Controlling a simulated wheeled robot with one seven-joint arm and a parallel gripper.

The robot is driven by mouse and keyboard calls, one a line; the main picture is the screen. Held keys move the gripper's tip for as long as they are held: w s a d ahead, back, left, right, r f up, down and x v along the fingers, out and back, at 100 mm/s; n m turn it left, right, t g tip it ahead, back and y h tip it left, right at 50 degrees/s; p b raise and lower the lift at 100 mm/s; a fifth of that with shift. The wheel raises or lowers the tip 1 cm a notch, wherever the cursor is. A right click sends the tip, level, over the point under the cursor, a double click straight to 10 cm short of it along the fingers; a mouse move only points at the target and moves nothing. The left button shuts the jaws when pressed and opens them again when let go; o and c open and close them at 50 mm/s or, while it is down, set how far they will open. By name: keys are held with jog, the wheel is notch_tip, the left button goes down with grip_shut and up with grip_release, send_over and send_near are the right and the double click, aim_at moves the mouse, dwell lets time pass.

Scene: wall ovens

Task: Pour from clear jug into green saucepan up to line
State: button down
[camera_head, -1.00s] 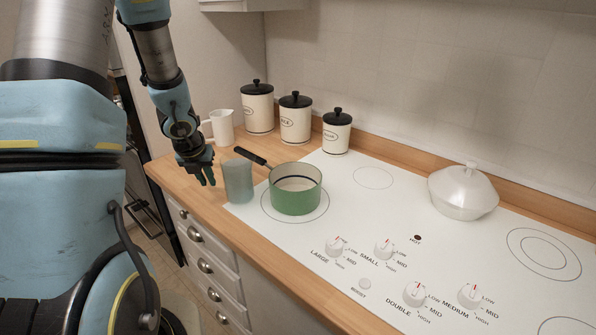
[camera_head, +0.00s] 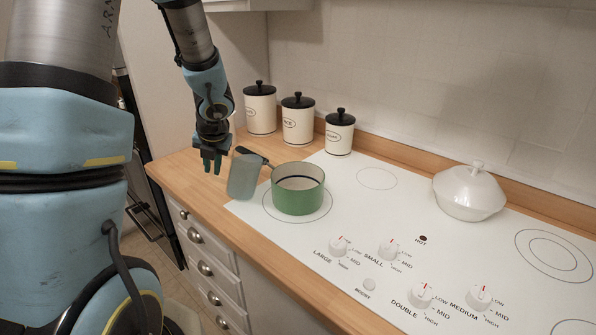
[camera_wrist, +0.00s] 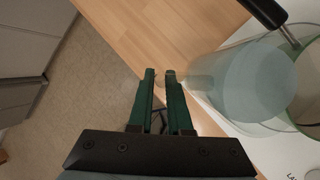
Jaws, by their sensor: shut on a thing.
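The clear jug (camera_head: 243,177), see-through and grey-blue, is tilted with its top leaning right toward the saucepan. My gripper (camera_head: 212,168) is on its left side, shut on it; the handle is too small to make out. In the wrist view the jug (camera_wrist: 255,82) is right of my fingers (camera_wrist: 159,75) and overlaps the saucepan's rim. The green saucepan (camera_head: 298,201) stands upright on the front left burner, pale inside with a dark line around its wall. Its black handle (camera_head: 250,151) points up-left, partly behind the jug. I cannot make out liquid or a stream.
Three cream canisters with black lids (camera_head: 298,120) stand along the back wall. A white lidded dish (camera_head: 468,193) sits on the right of the white cooktop (camera_head: 375,215). Control knobs (camera_head: 389,250) line its front. The wooden counter (camera_head: 185,172) is clear at the left.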

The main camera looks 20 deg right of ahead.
aim_at(236, 153)
jog(key=shift+s+d+r+y+b, duration=0.1)
jog(key=shift+d+r+y+b, duration=0.2)
jog(key=shift+d+r+y, duration=0.25)
jog(key=shift+s+d+r+t+y, duration=0.15)
jog(key=shift+d+r+t+y, duration=0.1)
jog(key=shift+d+r+t, duration=0.25)
jog(key=shift+s+d+r+m+t+y+p, duration=0.15)
jog(key=shift+d+r+y, duration=0.2)
jog(key=shift+r, duration=0.4)
jog(key=shift+s+d+r+m+t+y+p, duration=0.1)
jog(key=shift+d+r+y, duration=0.2)
jog(key=shift+r, duration=0.5)
jog(key=shift+s+d+r+m+t+y+p, duration=0.15)
jog(key=shift+d+r+y, duration=0.15)
jog(key=shift+r, duration=0.45)
jog(key=shift+b, duration=0.3)
jog(key=shift+s+d+r+t+y+b, duration=0.2)
jog(key=shift+d+r+t+y+b, duration=0.1)
jog(key=shift+d+y+b, duration=0.4)
jog(key=shift+s+d+r+m+t+y+b, duration=0.1)
jog(key=shift+d+r+m+t+y+b, duration=0.1)
jog(key=shift+r+y+b, duration=0.15)
jog(key=shift+s+d+r+m+t+y+b, duration=0.1)
jog(key=shift+r+m+y+b, duration=0.15)
jog(key=shift+r+y, duration=0.2)
